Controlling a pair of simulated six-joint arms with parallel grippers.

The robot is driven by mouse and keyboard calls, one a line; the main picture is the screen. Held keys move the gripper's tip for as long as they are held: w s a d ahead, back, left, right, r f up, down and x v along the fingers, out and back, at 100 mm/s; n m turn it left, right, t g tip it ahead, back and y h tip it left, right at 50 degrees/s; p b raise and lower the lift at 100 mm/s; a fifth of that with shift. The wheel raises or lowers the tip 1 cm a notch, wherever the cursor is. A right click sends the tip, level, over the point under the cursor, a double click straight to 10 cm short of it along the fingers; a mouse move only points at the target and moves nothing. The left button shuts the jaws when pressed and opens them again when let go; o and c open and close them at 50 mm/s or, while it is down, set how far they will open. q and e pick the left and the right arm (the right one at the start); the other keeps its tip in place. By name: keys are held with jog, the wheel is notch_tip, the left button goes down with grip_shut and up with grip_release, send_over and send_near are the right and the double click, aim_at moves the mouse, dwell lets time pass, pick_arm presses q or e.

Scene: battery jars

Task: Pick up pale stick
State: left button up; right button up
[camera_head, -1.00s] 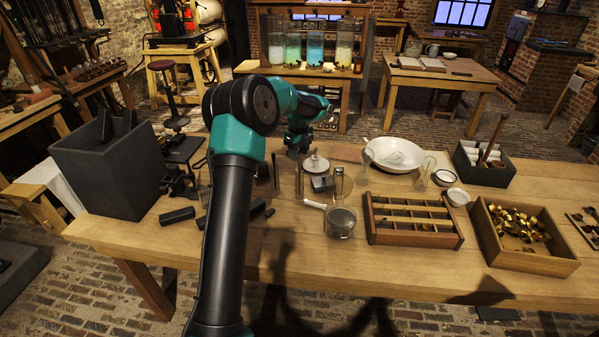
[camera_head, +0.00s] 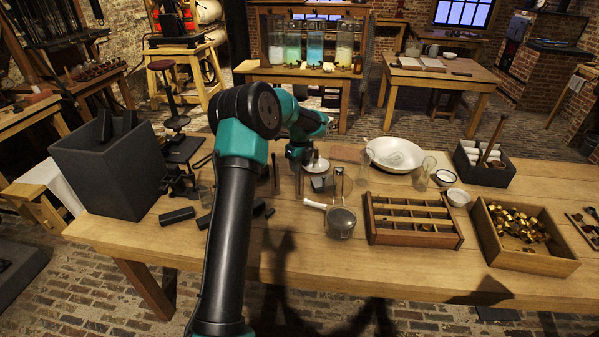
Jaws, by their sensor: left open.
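My left gripper (camera_head: 300,161) hangs open over the back middle of the table, pointing down, seen small and partly hidden by its own wrist. Just below it a thin upright stick (camera_head: 299,184) stands out against the wood; a darker thin stick (camera_head: 276,178) is to its left. I cannot tell for sure which is the pale stick, nor whether the fingers touch either one. My right gripper is not in view.
Close by on the right are a pale round-topped piece (camera_head: 317,164), a white-handled mesh strainer (camera_head: 341,221) and a white bowl (camera_head: 398,146). A compartment tray (camera_head: 415,240), a box of brass pieces (camera_head: 528,262) and a dark bin (camera_head: 100,178) stand farther out. The front edge is mostly clear.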

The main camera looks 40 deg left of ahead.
pick_arm(q)
grip_shut()
dwell(0.3)
notch_tip(320, 180, up, 18)
dwell(0.8)
dwell(0.4)
